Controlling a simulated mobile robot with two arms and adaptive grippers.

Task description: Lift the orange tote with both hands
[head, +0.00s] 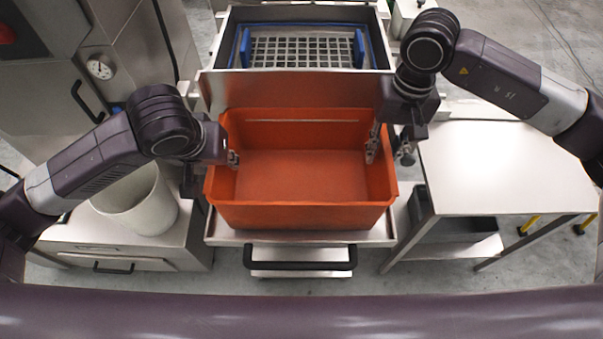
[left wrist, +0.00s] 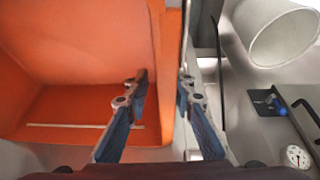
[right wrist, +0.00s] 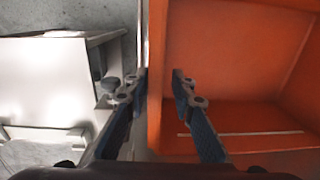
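The orange tote (head: 300,215) is empty and sits level on a steel surface in the middle of the head view. My left gripper (head: 214,160) is at its left wall, pointing down. In the left wrist view, the fingers (left wrist: 163,92) stand apart, one inside the tote (left wrist: 80,60) and one outside, with the rim between them. My right gripper (head: 389,148) is at the right wall in the same way. In the right wrist view, its fingers (right wrist: 159,88) straddle the wall of the tote (right wrist: 230,60) with a gap. Neither gripper visibly clamps the rim.
A steel bin with a grid and blue handles (head: 360,48) stands behind the tote. A white table (head: 505,165) is to the right. A white bucket (head: 145,205) stands at left, near a gauge (head: 99,68). A black handle bar (head: 300,265) is in front, below the tote.

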